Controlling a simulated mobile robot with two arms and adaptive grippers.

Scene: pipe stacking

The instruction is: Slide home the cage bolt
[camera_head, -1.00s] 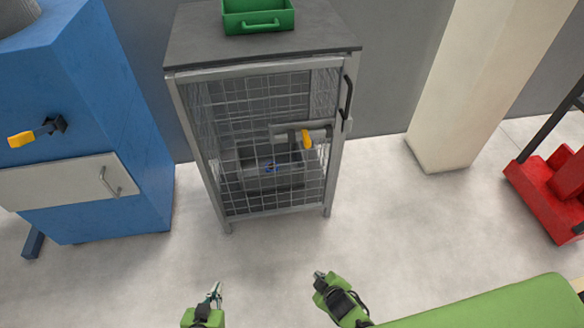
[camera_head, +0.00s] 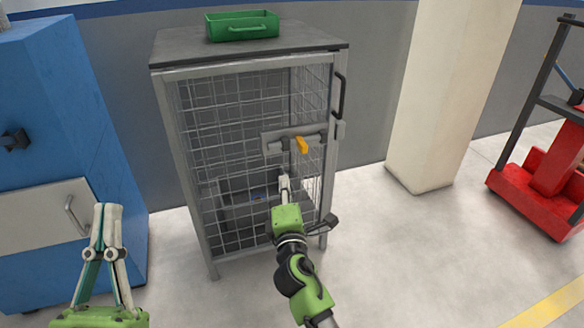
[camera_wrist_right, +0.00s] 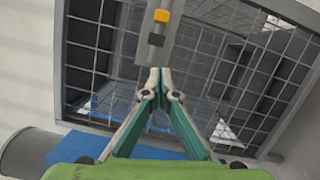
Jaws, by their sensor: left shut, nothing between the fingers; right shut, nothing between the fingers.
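The wire-mesh cage (camera_head: 225,145) stands in the middle of the head view with its door closed against the frame. My right gripper (camera_head: 284,182) is shut and empty, in front of the door, just below the bolt. Its shut fingers also show in the right wrist view (camera_wrist_right: 158,75). My left gripper (camera_head: 107,212) is shut and empty at lower left.
A green tray (camera_head: 243,26) sits on the cage's top. A black door handle (camera_head: 339,95) is at its upper right. A blue cabinet (camera_head: 75,120) stands at left, a pale pillar (camera_head: 440,100) and a red cart (camera_head: 540,175) at right. The floor between is clear.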

